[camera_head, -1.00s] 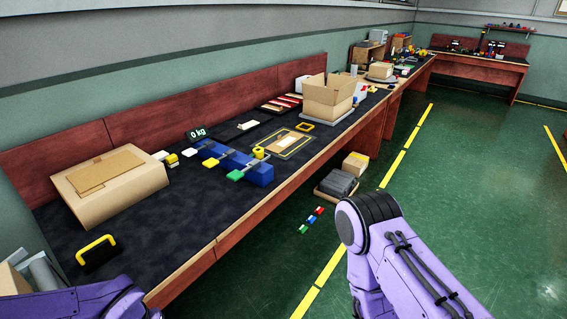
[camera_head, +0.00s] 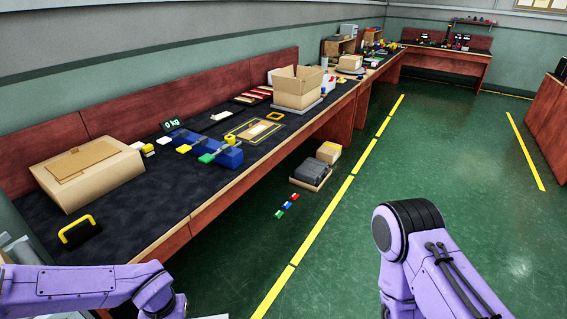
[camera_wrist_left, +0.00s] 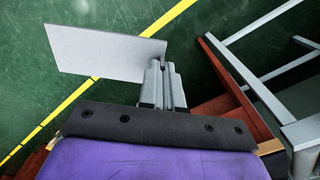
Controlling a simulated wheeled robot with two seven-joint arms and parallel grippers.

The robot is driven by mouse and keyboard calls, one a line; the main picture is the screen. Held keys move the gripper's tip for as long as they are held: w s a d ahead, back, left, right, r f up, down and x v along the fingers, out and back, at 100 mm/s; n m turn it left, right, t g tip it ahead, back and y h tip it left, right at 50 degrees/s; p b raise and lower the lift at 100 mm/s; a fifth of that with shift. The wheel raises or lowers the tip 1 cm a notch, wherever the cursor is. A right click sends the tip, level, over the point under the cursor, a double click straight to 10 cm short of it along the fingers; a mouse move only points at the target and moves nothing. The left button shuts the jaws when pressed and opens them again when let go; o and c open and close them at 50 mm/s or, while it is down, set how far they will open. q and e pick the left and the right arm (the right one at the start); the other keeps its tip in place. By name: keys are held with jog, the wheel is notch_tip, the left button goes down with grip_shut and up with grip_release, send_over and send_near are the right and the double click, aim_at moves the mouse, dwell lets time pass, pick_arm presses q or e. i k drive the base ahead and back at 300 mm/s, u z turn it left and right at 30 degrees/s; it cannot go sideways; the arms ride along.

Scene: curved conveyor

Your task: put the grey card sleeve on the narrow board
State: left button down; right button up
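In the left wrist view a flat, pale grey card sleeve (camera_wrist_left: 105,52) sticks out to the left from the fingertips of my left gripper (camera_wrist_left: 165,82). The fingers are close together on its edge, and it hangs over the green floor, clear of the bench. My left gripper is out of frame in the head view, where only my purple arm shows at lower left. My right gripper is not seen. I cannot tell for sure which thing is the narrow board; a tan strip (camera_head: 258,130) lies inside a yellow outline on the bench.
The long dark bench (camera_head: 130,208) holds a large carton (camera_head: 88,174), a yellow handle (camera_head: 78,230), a blue rack (camera_head: 228,158) and an open box (camera_head: 297,88). A tray with grey and tan boxes (camera_head: 327,153) stands on the floor. Open floor lies right of the bench.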

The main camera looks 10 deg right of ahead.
aim_at(258, 129)
jog(key=z, duration=0.95)
jog(key=i, duration=0.85)
jog(key=z, duration=0.7)
jog(key=i, duration=1)
jog(key=u, duration=0.85)
jog(key=i, duration=0.8)
jog(key=u, duration=0.95)
